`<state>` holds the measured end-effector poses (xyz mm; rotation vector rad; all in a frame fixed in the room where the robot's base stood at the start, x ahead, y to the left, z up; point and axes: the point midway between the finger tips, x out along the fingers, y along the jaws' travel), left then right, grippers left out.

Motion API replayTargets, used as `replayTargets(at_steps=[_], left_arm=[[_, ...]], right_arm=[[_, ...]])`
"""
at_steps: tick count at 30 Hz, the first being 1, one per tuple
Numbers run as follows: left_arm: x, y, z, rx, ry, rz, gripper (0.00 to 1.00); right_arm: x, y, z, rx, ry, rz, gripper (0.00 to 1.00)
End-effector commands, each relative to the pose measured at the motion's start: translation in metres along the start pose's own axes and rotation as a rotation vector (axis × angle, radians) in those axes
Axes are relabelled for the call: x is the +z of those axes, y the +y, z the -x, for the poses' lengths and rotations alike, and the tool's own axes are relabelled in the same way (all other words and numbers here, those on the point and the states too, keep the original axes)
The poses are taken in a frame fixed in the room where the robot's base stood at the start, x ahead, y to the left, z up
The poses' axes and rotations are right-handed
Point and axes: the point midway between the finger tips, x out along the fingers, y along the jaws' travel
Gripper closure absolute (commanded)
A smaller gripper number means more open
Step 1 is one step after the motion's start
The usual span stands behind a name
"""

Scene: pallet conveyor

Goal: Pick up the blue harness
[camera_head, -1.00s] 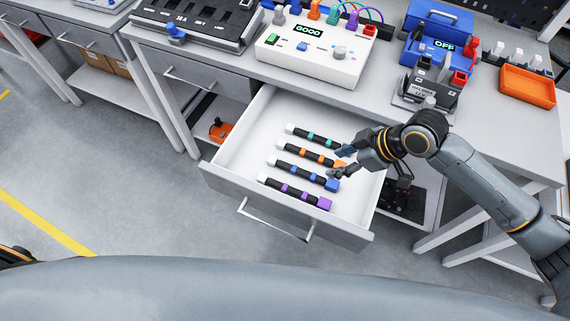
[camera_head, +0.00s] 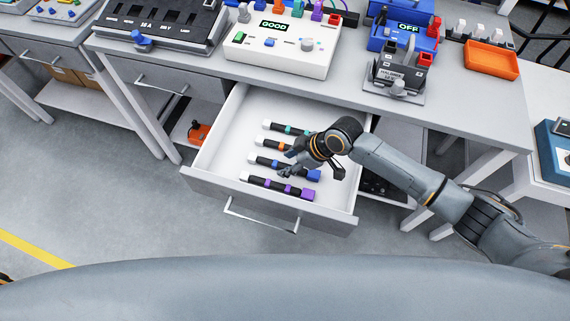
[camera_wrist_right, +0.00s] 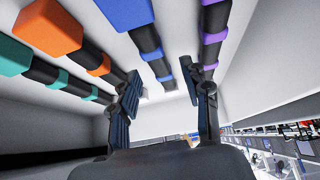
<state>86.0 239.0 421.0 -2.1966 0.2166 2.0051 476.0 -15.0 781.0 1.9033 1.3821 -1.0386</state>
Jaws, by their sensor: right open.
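The blue harness (camera_head: 265,161), black with blue bands and a blue end block, lies in the open white drawer (camera_head: 325,222), third from the back in a row of harnesses. My right gripper (camera_head: 287,163) is open and low over the blue harness. In the right wrist view, the blue harness (camera_wrist_right: 147,40) runs between the two spread fingers of my right gripper (camera_wrist_right: 163,78), and I see no grip on it. The gripper hides part of the blue and orange harnesses in the head view. My left gripper is not in view.
A teal harness (camera_head: 287,129) and an orange harness (camera_head: 270,142) lie behind the blue one. A purple harness (camera_head: 277,186) lies in front, close by. The drawer walls surround them. The worktop above holds a white tester (camera_head: 283,48) and an orange tray (camera_head: 490,59).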

Motion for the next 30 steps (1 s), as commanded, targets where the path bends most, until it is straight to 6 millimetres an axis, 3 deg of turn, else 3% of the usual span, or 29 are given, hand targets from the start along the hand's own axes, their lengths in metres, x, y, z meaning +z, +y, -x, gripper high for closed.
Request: replayTargets(at_steps=[4, 11, 18, 30], left_arm=[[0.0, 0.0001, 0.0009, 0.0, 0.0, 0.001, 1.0], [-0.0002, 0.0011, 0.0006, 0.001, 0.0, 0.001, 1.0], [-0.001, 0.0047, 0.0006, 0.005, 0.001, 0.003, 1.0], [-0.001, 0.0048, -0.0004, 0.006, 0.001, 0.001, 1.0]], right_arm=[[0.0004, -0.0006, -0.0124, 0.0, -0.001, 0.001, 0.53], [0.001, -0.0005, -0.0134, 0.0, -0.001, 0.001, 0.53], [0.001, -0.0004, -0.0132, 0.0, -0.001, 0.001, 1.0], [-0.0013, 0.0, -0.0105, 0.001, 0.001, 0.002, 1.0]])
